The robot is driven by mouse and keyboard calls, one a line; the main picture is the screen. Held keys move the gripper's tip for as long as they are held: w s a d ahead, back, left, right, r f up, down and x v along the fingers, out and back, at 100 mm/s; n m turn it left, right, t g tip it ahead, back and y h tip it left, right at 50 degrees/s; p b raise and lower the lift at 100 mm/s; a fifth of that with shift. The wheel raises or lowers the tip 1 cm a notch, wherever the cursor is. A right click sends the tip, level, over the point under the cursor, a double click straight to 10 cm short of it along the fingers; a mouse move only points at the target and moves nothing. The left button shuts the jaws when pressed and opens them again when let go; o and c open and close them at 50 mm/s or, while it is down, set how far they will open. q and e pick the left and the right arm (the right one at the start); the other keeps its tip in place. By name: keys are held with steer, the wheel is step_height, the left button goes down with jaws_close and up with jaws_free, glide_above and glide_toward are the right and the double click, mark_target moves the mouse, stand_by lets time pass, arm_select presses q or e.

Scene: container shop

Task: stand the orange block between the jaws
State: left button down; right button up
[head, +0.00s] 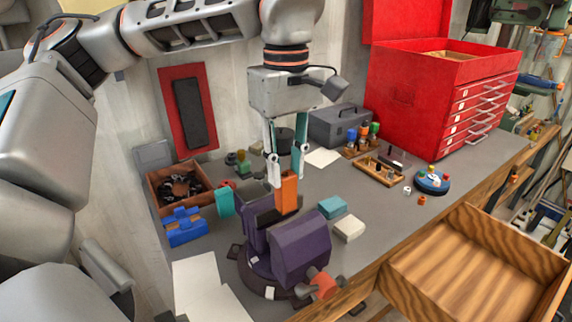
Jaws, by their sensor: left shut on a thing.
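The orange block (287,194) is upright, with its lower end at the top of the purple vise (300,250). My left gripper (286,172) points down from above and is shut on the block's upper part. The vise stands on the grey bench near its front edge, with a dark jaw (265,217) beside the block. Whether the block's bottom touches the vise or sits fully between the jaws is hard to tell, as the vise body hides it. My right gripper is not in view.
A teal block (332,206) and a cream block (348,228) lie right of the vise. An open wooden drawer (470,270) juts out at front right. A red tool chest (420,95) stands behind.

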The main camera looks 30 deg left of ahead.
mark_target(286, 196)
arm_select(q)
steer(key=shift+f, duration=0.45)
steer(key=shift+f+b, duration=0.35)
steer(key=shift+f, duration=0.2)
steer(key=shift+f, duration=0.65)
steer(key=shift+f+b, duration=0.5)
steer(key=shift+f, duration=0.15)
stand_by(0.4)
steer(key=shift+f, duration=0.55)
steer(key=shift+f+b, duration=0.4)
stand_by(0.4)
steer(key=c, duration=1.6)
jaws_free()
steer(key=shift+c, duration=0.2)
